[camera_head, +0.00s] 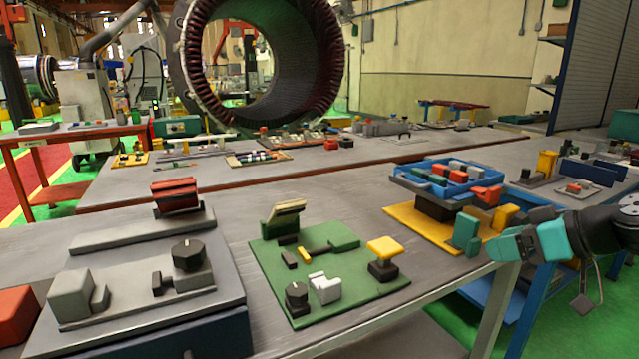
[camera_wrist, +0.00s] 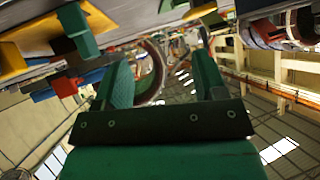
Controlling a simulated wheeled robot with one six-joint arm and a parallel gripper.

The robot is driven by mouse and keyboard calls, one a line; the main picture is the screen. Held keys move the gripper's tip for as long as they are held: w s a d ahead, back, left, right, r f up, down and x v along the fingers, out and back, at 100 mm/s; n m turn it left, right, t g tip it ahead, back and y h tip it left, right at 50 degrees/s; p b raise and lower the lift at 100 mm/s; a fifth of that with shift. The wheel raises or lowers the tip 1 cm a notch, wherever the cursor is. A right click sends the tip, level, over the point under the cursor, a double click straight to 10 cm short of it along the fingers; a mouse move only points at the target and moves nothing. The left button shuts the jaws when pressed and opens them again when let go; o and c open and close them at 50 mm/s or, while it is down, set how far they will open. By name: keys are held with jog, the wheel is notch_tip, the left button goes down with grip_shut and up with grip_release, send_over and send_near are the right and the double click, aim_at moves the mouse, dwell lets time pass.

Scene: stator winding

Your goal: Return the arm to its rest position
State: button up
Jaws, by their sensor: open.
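My gripper (camera_head: 497,247) is at the right of the head view, beside the front edge of the grey workbench (camera_head: 215,225). Its arm comes in from the right edge, dark with a teal band. In the wrist view my gripper (camera_wrist: 164,72) shows two green fingers spread apart with nothing between them. That view is tilted, with the bench parts along its top. A yellow board (camera_head: 415,221) with a blue tray (camera_head: 415,185) lies close to my gripper. I cannot tell whether the fingers touch anything on it.
A green board (camera_head: 350,290) with knobs and blocks lies mid-bench. A grey plate (camera_head: 130,300) with blocks is at left. A large stator ring (camera_head: 190,60) stands behind. Green floor (camera_head: 600,320) is open below the arm at right.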

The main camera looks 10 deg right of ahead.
jog(key=s+a+r+n+g+p, duration=0.1)
jog(key=s+a+r+g+p, duration=0.2)
jog(key=a, duration=0.5)
jog(key=s+a+r+n+g+p, duration=0.1)
jog(key=s+a+r+g, duration=0.25)
jog(key=a, duration=0.45)
jog(key=s+a+r+g+h+p, duration=0.1)
jog(key=s+a, duration=0.2)
jog(key=s, duration=0.4)
jog(key=s+a+r+g+h+p, duration=0.1)
jog(key=s+a+r, duration=0.1)
jog(key=s, duration=0.4)
jog(key=shift+s+a+g+h+p, duration=0.3)
jog(key=shift+s+a+g+h, duration=0.1)
jog(key=shift+a, duration=0.3)
jog(key=shift+w, duration=0.1)
